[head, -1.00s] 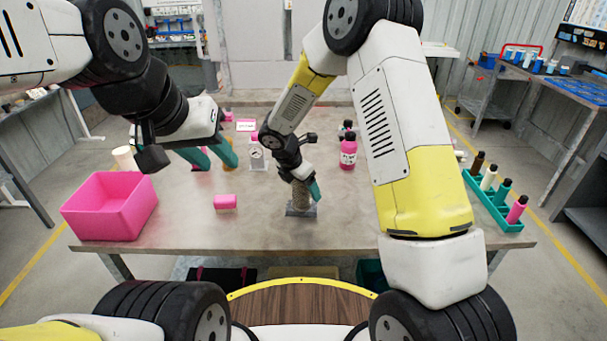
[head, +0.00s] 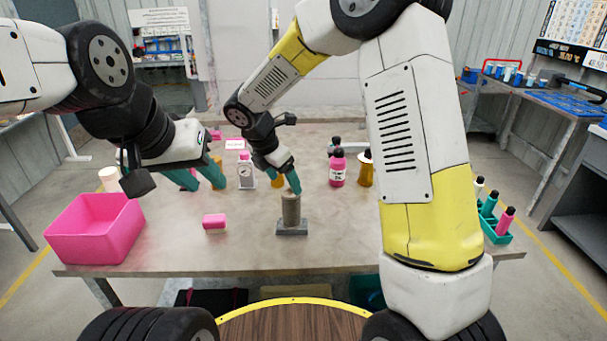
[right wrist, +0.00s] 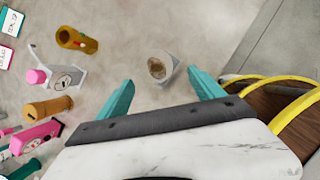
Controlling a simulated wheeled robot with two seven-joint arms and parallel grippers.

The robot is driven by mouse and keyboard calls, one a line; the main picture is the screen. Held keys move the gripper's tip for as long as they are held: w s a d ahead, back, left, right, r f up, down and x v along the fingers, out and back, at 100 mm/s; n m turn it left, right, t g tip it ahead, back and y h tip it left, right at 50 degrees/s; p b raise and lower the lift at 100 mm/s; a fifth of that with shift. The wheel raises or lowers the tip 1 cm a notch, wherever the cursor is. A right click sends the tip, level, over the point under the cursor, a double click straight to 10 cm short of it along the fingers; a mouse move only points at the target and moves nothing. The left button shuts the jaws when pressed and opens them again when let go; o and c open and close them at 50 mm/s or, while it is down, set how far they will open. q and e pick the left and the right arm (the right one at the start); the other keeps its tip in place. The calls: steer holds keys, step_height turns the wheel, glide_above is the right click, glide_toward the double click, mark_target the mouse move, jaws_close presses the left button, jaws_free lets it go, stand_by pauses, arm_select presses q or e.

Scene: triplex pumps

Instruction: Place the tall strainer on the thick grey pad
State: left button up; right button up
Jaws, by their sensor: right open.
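The tall strainer (head: 291,209), a slim grey-brown cylinder, stands upright on the thick grey pad (head: 292,230) near the front middle of the table. In the right wrist view the strainer (right wrist: 158,67) is seen from its top end, with the pad (right wrist: 172,62) partly showing around it. My right gripper (head: 291,184) is open and empty just above the strainer's top. In the right wrist view its teal fingers are wide apart, with the strainer beyond the gap between them. My left gripper (head: 197,177) is open and empty over the left part of the table.
A gauge (head: 245,172), a pink bottle (head: 337,168) and an amber bottle (head: 365,170) stand behind. A teal rack (head: 495,228) holds bottles at right.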

steer(key=s+d+r+m+y, duration=0.1)
steer(key=s+d+r+m, duration=0.4)
steer(key=d+r+m, duration=0.25)
steer(key=s+d+r+m+t+y, duration=0.1)
steer(key=s+d+r+m, duration=0.3)
steer(key=s+m, duration=0.5)
steer(key=s+d+r+m+t+y, duration=0.2)
steer(key=s+d+r+m+y, duration=0.1)
steer(key=s+m, duration=0.6)
steer(key=shift+s+d+r, duration=0.35)
steer(key=shift+d+r, duration=0.4)
steer(key=shift+r, duration=0.2)
